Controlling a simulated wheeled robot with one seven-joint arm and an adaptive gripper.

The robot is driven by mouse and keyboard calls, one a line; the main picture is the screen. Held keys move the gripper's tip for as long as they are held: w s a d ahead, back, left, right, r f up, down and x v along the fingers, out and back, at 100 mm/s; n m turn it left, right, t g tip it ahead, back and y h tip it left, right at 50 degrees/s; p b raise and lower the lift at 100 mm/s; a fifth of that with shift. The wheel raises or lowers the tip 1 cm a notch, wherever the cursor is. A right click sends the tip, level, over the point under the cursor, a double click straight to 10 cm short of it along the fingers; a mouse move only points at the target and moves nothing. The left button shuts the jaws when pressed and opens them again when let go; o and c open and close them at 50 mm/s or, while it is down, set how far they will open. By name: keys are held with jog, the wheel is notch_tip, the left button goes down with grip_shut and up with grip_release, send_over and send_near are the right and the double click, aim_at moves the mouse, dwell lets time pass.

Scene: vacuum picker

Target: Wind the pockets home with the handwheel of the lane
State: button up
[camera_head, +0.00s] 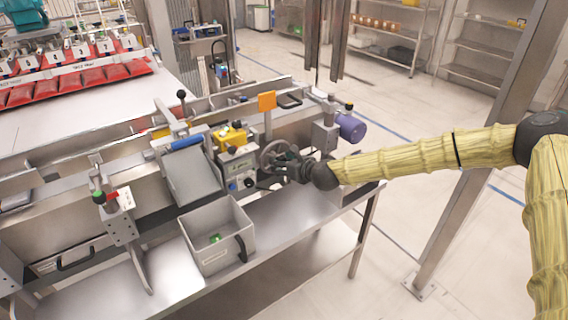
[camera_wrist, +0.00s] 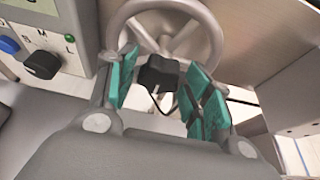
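The grey handwheel (camera_head: 275,153) stands on the lane to the right of the control box. In the wrist view its round rim (camera_wrist: 200,16) and spokes fill the top middle. My gripper (camera_head: 284,170) is at the handwheel, reaching in from the right. In the wrist view my gripper (camera_wrist: 163,85) has its teal finger pads apart. A black knob (camera_wrist: 157,73) is between them, in front of the wheel, with narrow gaps at both sides. Whether either pad touches it is hard to tell. The lane's pockets cannot be made out.
The control box (camera_head: 238,165) is close to the left of my gripper; its blue button (camera_wrist: 9,45) shows in the wrist view. A grey bin (camera_head: 217,232) stands on the lower shelf. A purple cylinder (camera_head: 351,127) is to the right. An orange plate (camera_head: 267,101) rises behind the wheel.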

jog(key=c, duration=0.6)
jog(key=shift+o, duration=0.2)
jog(key=shift+b, duration=0.3)
jog(key=shift+f+n+t+y+b, duration=0.1)
jog(key=shift+n+t+y+b, duration=0.95)
jog(key=shift+n+b, duration=3.6)
jog(key=shift+f+n+t+y+b, duration=0.15)
jog(key=shift+n+t+y+b, duration=1.05)
jog(key=shift+n, duration=6.1)
jog(key=shift+f+n+t+y+b, duration=0.1)
jog(key=shift+n+t+y+b, duration=0.25)
jog(key=shift+n+t+b, duration=2.9)
jog(key=n+g, duration=0.1)
jog(key=n, duration=0.2)
jog(key=n+g+b, duration=0.1)
jog(key=n+g, duration=0.1)
jog(key=shift+n+g+b, duration=0.3)
jog(key=shift+n, duration=0.1)
